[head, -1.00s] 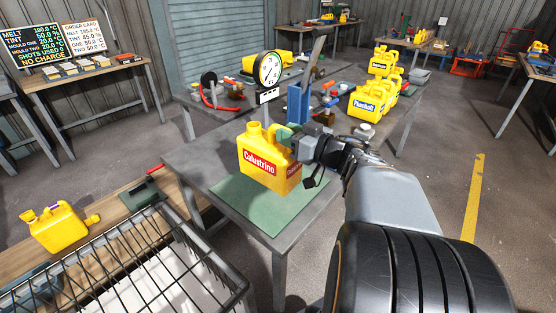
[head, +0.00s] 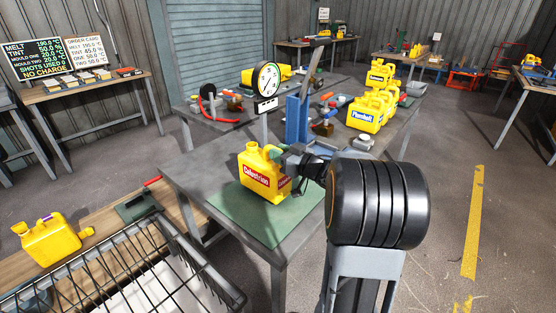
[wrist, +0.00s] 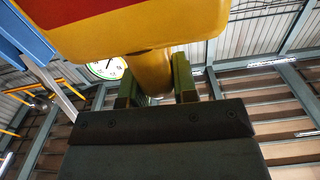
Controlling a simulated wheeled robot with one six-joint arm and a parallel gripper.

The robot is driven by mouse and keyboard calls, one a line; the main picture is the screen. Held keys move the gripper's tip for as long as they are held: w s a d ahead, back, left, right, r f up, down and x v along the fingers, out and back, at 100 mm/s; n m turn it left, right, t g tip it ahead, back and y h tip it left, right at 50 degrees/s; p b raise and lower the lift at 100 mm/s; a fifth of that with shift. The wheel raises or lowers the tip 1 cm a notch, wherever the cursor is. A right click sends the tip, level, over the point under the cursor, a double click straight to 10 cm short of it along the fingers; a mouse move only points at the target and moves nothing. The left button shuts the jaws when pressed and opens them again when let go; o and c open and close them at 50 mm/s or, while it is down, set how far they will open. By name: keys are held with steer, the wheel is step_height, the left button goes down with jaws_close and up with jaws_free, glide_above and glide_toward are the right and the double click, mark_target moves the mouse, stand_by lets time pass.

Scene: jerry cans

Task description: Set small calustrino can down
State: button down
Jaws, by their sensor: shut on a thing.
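The small yellow Calustrino can (head: 262,177), with a red label, is upright at or just above the green mat (head: 238,215) on the grey table. I cannot tell whether its base touches the mat. My gripper (head: 280,155) is shut on the can's handle from the right side. In the wrist view the yellow can (wrist: 140,25) fills the top, and its handle sits between the two green finger pads of my gripper (wrist: 158,82). The can's far side is hidden.
A dial on a stand (head: 267,78) and a blue press (head: 297,112) stand just behind the can. Yellow Plumbolt cans (head: 366,113) stand farther back right. A wire basket (head: 205,262) and another yellow can (head: 48,240) are at lower left.

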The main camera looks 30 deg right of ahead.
steer(key=shift+f, duration=0.8)
steer(key=shift+f, duration=0.2)
steer(key=c, duration=0.9)
jaws_free()
